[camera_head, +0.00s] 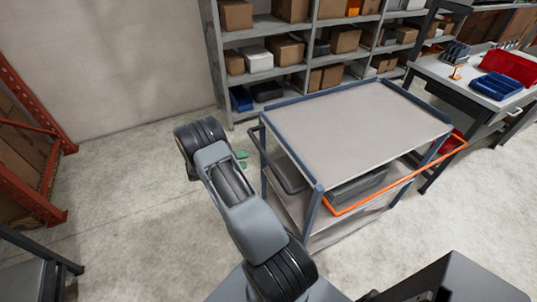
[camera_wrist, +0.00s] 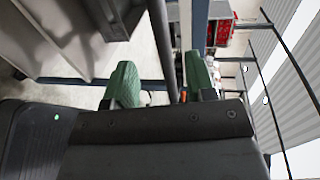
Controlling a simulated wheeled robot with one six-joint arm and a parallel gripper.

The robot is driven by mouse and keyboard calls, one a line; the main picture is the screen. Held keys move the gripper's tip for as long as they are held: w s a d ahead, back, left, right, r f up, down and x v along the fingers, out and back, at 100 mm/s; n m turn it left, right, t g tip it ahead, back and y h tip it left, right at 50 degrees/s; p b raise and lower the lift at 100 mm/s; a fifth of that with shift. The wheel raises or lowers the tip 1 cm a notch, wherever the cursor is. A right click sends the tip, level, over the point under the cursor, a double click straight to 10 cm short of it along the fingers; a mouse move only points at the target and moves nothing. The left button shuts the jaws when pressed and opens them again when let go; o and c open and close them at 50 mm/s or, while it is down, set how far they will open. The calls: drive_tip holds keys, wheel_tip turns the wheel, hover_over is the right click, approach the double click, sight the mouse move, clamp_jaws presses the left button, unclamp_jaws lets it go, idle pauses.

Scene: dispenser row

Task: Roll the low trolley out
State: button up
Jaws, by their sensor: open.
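The trolley (camera_head: 360,125) stands in the middle of the head view, with a bare grey top, blue-grey posts and a lower shelf. A dark handle bar (camera_head: 257,148) sticks out from its left end.
A grey bin (camera_head: 358,186) sits on the lower shelf. Shelving with boxes (camera_head: 285,50) stands close behind the trolley. A workbench (camera_head: 480,85) with blue and red bins is at the right. An orange-red rack (camera_head: 40,145) is at the left. The floor at left is clear.

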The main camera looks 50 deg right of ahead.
drive_tip(key=p+x, duration=0.2)
drive_tip(key=x, duration=1)
clamp_jaws()
idle(0.3)
